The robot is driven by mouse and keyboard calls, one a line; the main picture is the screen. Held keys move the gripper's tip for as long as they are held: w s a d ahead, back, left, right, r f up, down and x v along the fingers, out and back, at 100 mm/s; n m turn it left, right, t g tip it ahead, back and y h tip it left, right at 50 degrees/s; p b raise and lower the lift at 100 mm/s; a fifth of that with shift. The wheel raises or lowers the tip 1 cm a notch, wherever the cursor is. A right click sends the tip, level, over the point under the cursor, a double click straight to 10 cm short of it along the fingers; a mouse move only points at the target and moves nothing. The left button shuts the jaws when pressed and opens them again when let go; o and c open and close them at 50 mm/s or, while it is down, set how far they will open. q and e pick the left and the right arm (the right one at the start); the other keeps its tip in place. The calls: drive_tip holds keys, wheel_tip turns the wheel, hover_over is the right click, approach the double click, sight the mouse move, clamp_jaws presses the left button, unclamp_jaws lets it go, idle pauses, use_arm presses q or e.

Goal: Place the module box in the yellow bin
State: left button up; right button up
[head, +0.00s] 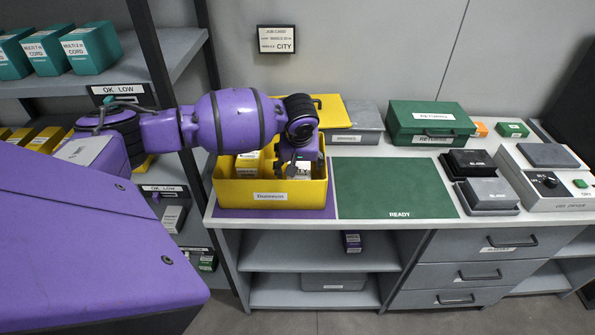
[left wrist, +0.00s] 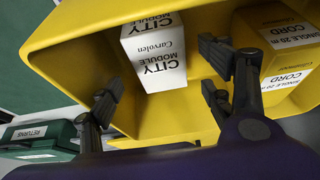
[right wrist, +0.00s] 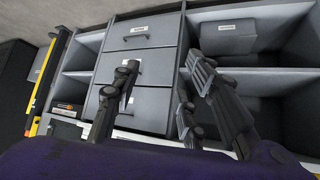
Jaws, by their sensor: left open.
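The yellow bin (head: 270,198) stands on a purple mat at the left of the counter; its wall also fills much of the left wrist view (left wrist: 85,60). The white module box (left wrist: 155,50), lettered CITY MODULE, is inside the bin. In the head view it is mostly hidden by my left gripper (head: 295,165), which points down into the bin's right part. In the left wrist view this gripper (left wrist: 160,88) is open, its fingers apart with the box beyond them. My right gripper (right wrist: 162,82) is open and empty, facing the drawers.
A yellow cord box (head: 247,163) is in the bin's left part. The green READY mat (head: 390,187) to the right is clear. A green returns case (head: 430,122) stands behind it. A JOB CARD sign (head: 277,39) reading CITY hangs on the wall.

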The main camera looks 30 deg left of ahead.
use_arm(q)
drive_tip(key=v, duration=0.6)
drive_tip(key=shift+r, duration=0.25)
drive_tip(key=shift+d, duration=0.15)
